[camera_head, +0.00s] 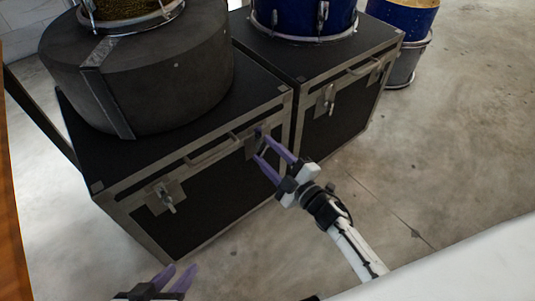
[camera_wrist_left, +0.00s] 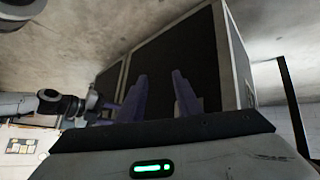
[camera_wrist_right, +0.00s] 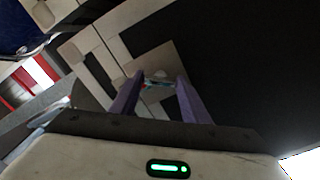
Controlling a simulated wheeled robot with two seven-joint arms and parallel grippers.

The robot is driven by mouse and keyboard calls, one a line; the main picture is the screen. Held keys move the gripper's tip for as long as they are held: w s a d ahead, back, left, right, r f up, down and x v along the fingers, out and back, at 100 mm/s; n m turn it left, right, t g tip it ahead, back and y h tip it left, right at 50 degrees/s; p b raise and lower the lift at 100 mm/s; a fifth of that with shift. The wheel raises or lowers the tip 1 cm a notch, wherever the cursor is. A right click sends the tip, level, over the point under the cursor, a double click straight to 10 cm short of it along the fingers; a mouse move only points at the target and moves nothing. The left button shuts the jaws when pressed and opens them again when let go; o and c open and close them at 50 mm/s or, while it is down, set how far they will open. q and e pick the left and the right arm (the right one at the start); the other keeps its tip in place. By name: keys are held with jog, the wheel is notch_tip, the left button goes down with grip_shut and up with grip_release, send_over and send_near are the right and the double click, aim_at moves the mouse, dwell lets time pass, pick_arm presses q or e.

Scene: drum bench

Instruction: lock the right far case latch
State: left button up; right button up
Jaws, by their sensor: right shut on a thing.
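Two black cases with metal edges stand side by side on the floor. The left case (camera_head: 215,210) has a latch (camera_head: 166,196) at its front left and a latch at its front right (camera_head: 250,147), partly hidden by my right gripper. My right gripper (camera_head: 262,146) is at this front right latch. In the right wrist view its purple fingers are on either side of the small latch handle (camera_wrist_right: 158,82), in front of the latch plate. The right case (camera_head: 335,125) has latches (camera_head: 325,100) and (camera_head: 376,72). My left gripper (camera_head: 178,274) is open and empty, low in front of the left case.
A round black drum case (camera_head: 150,85) with a drum on it stands on the left case. A blue drum (camera_head: 300,18) is on the right case. More drums (camera_head: 405,45) stand behind at right. The floor (camera_head: 440,160) at right is clear.

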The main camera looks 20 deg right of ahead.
pick_arm(q)
jog(key=shift+w+d+f+m+h+b, duration=0.15)
jog(key=shift+d+b, duration=0.2)
jog(key=shift+b, duration=0.25)
jog(key=shift+w+d+f+m+h+b, duration=0.15)
jog(key=shift+d+b, duration=0.2)
jog(key=shift+b, duration=0.2)
pick_arm(e)
jog(key=shift+f+n, duration=0.1)
jog(key=shift+n, duration=3.7)
pick_arm(q)
jog(key=shift+r, duration=0.1)
pick_arm(e)
jog(key=o, duration=1)
pick_arm(q)
jog(key=shift+s+f+g, duration=0.25)
jog(key=shift+s+g, duration=0.05)
jog(key=shift+g, duration=0.1)
pick_arm(e)
jog(key=shift+o, duration=0.2)
jog(key=shift+s, duration=0.1)
